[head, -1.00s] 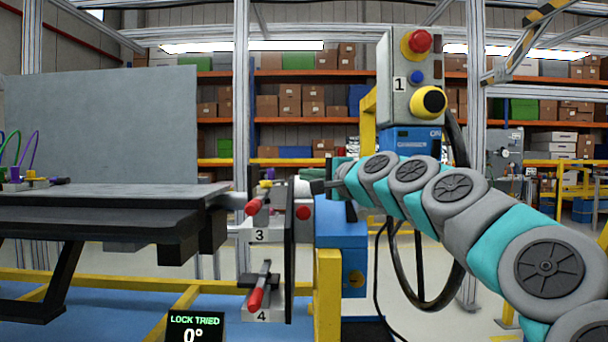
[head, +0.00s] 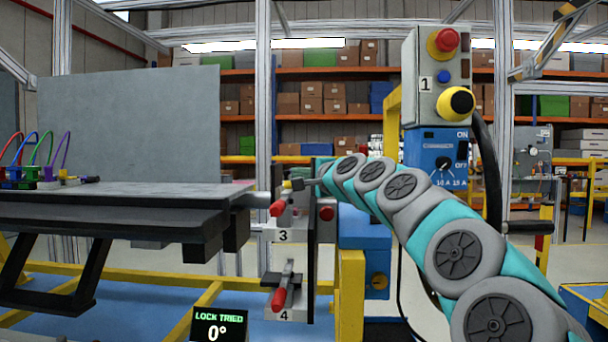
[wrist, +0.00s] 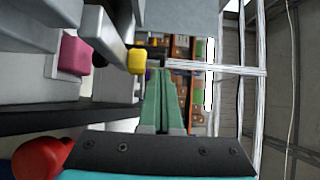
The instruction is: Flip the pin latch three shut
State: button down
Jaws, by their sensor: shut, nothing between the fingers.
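Pin latch three, above the label 3 (head: 282,236), has a red-tipped handle (head: 277,209) on the side of the dark upright plate. My gripper (head: 299,184) is just above and to the right of that handle in the head view, close to a small yellow part (head: 287,185). In the wrist view my gripper's green fingers (wrist: 160,75) are together and empty. Their tips are near a yellow tip (wrist: 137,61), with a small gap or light contact; I cannot tell which. A pinkish-red knob (wrist: 73,53) is farther left there. The latch's pin is not clear.
Latch four's red handle (head: 279,299) is below. Another red knob (head: 326,213) is right of the plate. A grey table (head: 120,200) stands left, a control box (head: 424,95) right. A display (head: 219,326) reads LOCK TRIED, 0°. A red round part (wrist: 40,158) is near my gripper.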

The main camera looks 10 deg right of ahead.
jog(key=shift+w+a+r+p, duration=0.1)
jog(key=shift+w+a+p, duration=0.1)
jog(key=shift+a+p, duration=0.2)
jog(key=shift+d, duration=0.1)
